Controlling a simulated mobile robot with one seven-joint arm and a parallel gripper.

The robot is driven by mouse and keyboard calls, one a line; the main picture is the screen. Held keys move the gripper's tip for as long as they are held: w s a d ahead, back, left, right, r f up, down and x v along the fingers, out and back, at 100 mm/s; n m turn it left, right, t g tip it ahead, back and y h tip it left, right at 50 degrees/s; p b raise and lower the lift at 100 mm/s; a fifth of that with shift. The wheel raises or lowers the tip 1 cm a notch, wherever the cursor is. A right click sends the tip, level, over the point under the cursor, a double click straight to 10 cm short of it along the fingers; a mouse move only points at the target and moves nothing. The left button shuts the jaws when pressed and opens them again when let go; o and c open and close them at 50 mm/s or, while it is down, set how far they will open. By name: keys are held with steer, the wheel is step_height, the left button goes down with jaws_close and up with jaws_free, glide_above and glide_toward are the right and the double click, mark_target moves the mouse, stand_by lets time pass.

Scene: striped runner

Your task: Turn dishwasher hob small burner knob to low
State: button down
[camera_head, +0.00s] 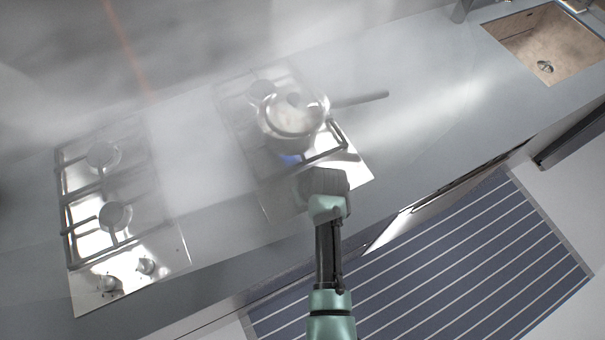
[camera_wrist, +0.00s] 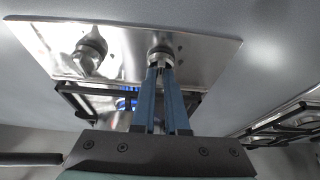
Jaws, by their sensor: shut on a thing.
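The right hob (camera_head: 272,205) is a shiny steel plate with a pot on it. In the wrist view its front strip (camera_wrist: 205,60) carries two round metal knobs. My gripper (camera_wrist: 161,68) has its two blue fingers closed on one knob (camera_wrist: 160,54), the right one in that view. The other knob (camera_wrist: 90,48) stands free to its left. Which knob belongs to the small burner cannot be read. In the head view my gripper (camera_head: 322,184) covers the front of this hob and hides both knobs. A blue flame (camera_head: 291,159) burns under the pot; it also shows in the wrist view (camera_wrist: 127,103).
A steaming pot (camera_head: 290,120) has its long handle (camera_head: 360,99) pointing right. A second hob (camera_head: 130,255) with two knobs and unlit burners stands left. A sink (camera_head: 548,45) is at the upper right. A striped runner (camera_head: 440,270) lies on the floor.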

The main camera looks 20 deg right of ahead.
steer(key=c, duration=0.9)
jaws_free()
steer(key=b+v, duration=0.1)
steer(key=v, duration=1.2)
steer(key=shift+w, duration=0.1)
